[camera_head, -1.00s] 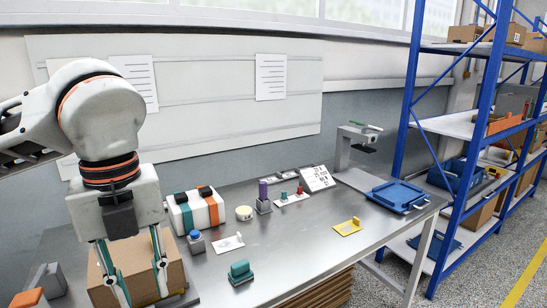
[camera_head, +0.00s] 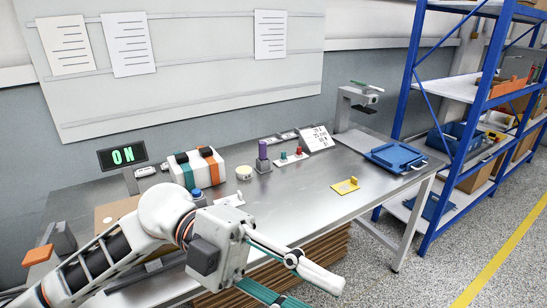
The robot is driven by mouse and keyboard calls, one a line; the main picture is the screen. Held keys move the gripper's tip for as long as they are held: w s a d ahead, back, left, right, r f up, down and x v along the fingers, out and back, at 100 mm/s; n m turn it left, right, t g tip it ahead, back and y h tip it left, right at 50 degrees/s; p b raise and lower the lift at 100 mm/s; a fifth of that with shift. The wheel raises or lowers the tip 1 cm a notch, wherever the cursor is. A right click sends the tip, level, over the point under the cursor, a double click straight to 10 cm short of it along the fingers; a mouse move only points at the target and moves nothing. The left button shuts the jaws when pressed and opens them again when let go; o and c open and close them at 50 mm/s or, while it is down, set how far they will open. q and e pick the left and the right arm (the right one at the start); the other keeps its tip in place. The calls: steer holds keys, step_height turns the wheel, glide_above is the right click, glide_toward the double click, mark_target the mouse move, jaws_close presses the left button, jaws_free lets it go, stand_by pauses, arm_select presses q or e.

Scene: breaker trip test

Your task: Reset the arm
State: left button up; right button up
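My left arm comes in from the lower left, and its gripper (camera_head: 318,292) points to the lower right at the table's front edge. Its two fingers are spread apart with nothing seen between them; the lower finger runs to the picture's bottom edge. A cardboard box (camera_head: 115,210) stands behind this arm, which hides much of it. My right gripper is not in view. A display (camera_head: 122,156) at the back left reads "ON" in green. A white case with teal and orange bands (camera_head: 207,172) stands behind the arm, beside a blue button (camera_head: 197,193).
An orange-topped grey piece (camera_head: 38,255) is at the far left. A purple-topped block (camera_head: 263,152), a yellow plate (camera_head: 346,186) and a blue tray (camera_head: 395,159) are on the metal table (camera_head: 300,205). Blue shelving (camera_head: 409,70) stands right. The table's middle front is mostly clear.

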arm_select(q)
steer(key=w+a+n+t+h, duration=0.3)
steer(key=w+n+t+h, duration=0.7)
steer(key=w+n+t, duration=0.35)
steer(key=w+a+f+n+t+y, duration=0.3)
steer(key=a+f+n+t+y, duration=0.1)
steer(key=f+n+t+y, duration=0.4)
steer(key=w+a+f+n+t+y, duration=0.4)
steer(key=a+f+n+t+y, duration=0.15)
steer(key=f, duration=0.45)
steer(key=s+a+f+n+g+y, duration=0.1)
steer(key=s+a+f+n+y, duration=0.15)
steer(key=f, duration=0.55)
steer(key=s+a+f+n+g+y, duration=0.1)
steer(key=s+a+f+n+y, duration=0.15)
steer(key=f, duration=0.45)
steer(key=s+a+f+g+y, duration=0.2)
steer(key=s+a+f, duration=0.1)
steer(key=s+f, duration=0.3)
steer(key=s+a+f+n+g+y, duration=0.1)
steer(key=s+a+f+g+y, duration=0.1)
steer(key=s+f, duration=0.4)
step_height(320, 180, down, 4)
steer(key=shift+s+a+r+g+p, duration=0.15)
steer(key=shift+a+g+p, duration=0.15)
steer(key=shift+a+g, duration=0.5)
